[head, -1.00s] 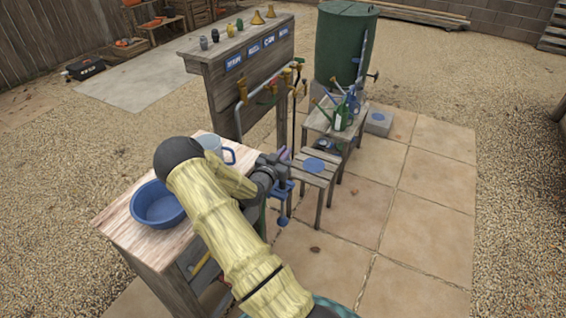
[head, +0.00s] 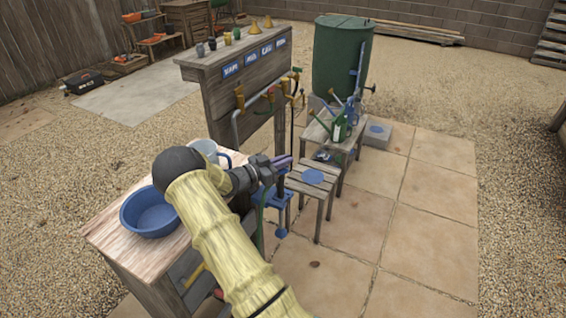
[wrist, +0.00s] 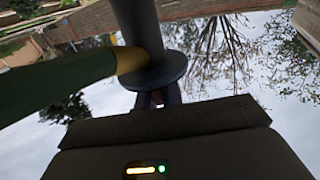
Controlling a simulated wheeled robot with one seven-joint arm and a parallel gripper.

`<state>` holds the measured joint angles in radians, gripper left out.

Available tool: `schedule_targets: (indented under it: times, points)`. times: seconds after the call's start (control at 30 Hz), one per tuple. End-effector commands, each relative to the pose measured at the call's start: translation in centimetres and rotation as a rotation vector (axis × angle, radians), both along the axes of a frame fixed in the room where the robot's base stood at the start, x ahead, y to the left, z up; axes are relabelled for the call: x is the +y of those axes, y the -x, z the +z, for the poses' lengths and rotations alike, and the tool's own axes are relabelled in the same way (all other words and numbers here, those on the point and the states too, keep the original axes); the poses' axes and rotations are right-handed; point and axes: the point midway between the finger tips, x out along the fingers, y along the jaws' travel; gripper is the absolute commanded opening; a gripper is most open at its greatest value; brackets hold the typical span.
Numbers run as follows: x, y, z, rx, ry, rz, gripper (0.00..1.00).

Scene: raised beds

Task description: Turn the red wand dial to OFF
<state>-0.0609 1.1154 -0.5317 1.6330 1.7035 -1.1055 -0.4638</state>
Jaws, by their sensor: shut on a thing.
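My gripper (head: 284,162) is at the right edge of the near bench, above a blue stand (head: 266,195). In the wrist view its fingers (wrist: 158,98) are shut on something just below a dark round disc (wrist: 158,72). A thick dark tube (wrist: 138,22) rises from this disc, and a green hose (wrist: 55,85) with a yellow collar (wrist: 131,60) joins it. I take this to be the wand. In the head view the green hose (head: 261,222) hangs beside the stand. No red dial face or OFF mark can be made out; the fingers' grip is mostly hidden.
The near bench holds a blue bowl (head: 151,211) and a pale mug (head: 205,151). A slatted stool (head: 312,180) stands right of the gripper. Behind are a tap panel (head: 250,95), a table with watering cans (head: 340,128) and a green barrel (head: 342,55). Paving at right is clear.

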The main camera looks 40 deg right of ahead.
Motion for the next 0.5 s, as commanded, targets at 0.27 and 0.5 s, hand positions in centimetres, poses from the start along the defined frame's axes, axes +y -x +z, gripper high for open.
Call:
schedule_targets:
  times: [0.27, 0.5]
  points:
    - [-0.11, 0.07, 0.13, 0.000, 0.004, -0.004, 0.00]
    - [-0.09, 0.04, 0.11, 0.000, 0.003, -0.002, 0.30]
